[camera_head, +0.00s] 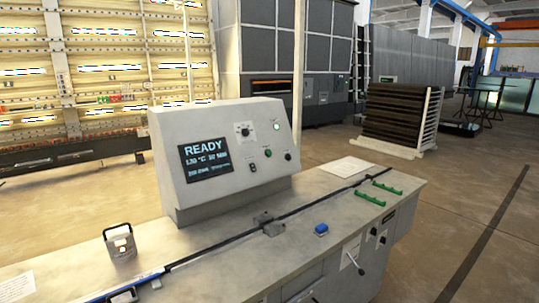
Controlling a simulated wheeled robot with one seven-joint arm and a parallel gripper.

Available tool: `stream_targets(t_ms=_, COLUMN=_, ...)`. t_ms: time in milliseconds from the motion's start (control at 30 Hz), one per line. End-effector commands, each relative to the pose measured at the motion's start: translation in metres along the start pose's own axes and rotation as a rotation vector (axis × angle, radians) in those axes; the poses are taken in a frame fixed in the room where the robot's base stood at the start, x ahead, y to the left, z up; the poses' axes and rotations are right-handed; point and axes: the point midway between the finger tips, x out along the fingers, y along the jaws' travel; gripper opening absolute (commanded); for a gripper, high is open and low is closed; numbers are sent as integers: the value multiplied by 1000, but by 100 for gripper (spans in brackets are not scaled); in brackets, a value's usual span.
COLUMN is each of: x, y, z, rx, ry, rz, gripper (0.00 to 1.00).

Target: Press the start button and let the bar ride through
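The grey control console (175,150) stands on the long bench. Its dark screen (206,158) reads "READY" over smaller lines. A green button (268,153) sits on the panel, with a dark button (288,156) to its right and a lit green lamp (276,126) above. Which one is the start button I cannot read. A long silver-blue bar (125,285) lies at the lower left, its far end at the dark track (215,247) that runs along the bench. My gripper is not in view.
The bench (225,268) also carries a handled metal block (120,241), a blue block (321,230) and green handles (381,187). A lever (354,262) sticks out of its front. Stacked dark panels (392,113) stand behind. The floor at right is clear.

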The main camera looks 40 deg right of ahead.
Motion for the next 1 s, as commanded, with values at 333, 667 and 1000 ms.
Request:
stream_targets(t_ms=333, x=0, y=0, z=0, rx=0, ry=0, rz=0, gripper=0)
stream_targets(t_ms=667, x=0, y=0, z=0, rx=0, ry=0, rz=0, gripper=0)
stream_targets(t_ms=1000, x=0, y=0, z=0, rx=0, ry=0, rz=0, gripper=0)
